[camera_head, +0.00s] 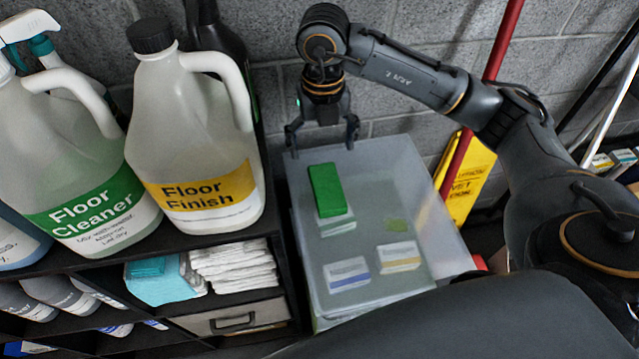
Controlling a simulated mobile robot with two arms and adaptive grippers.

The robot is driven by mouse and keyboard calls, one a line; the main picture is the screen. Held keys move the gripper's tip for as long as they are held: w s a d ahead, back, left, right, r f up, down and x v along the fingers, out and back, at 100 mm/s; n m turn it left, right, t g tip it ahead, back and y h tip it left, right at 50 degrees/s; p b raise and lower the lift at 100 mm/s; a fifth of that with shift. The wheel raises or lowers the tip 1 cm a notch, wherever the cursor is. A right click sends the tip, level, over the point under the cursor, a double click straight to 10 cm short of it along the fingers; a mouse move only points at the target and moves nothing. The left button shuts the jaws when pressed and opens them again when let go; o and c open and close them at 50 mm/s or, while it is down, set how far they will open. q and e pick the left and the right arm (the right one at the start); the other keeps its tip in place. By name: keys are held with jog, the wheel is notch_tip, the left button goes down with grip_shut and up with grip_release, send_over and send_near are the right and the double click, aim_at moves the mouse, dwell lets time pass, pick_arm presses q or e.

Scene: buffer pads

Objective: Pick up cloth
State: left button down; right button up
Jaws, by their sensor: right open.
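A stack of folded white cloths (234,267) lies in the shelf cubby below the jugs. A light teal cloth (165,286) lies in the same row, just left of the white stack. My right gripper (322,145) is open and empty, pointing down over the back edge of the translucent bin. It is well away from both cloths, up and to the right of them. My left gripper is not in view.
The translucent bin (440,255) shows a green pad (326,190) and several small boxes. A Floor Finish jug (196,130) and a Floor Cleaner jug (70,165) stand on the dark shelf. A yellow sign (468,180) and red pole stand behind.

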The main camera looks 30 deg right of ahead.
send_over(326, 185)
jog(key=f, duration=0.6)
jog(key=shift+s+a+f+p, duration=0.1)
jog(key=shift+a+f+p, duration=0.2)
jog(key=shift+f+p, duration=0.05)
jog(key=shift+f, duration=0.6)
jog(key=f, duration=0.1)
jog(key=f+p, duration=0.1)
jog(key=f, duration=0.1)
jog(key=shift+d+f, duration=0.25)
jog(key=shift+d, duration=0.05)
jog(key=shift+f, duration=0.5)
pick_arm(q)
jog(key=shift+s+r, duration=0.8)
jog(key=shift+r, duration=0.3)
pick_arm(e)
jog(key=c, duration=1.2)
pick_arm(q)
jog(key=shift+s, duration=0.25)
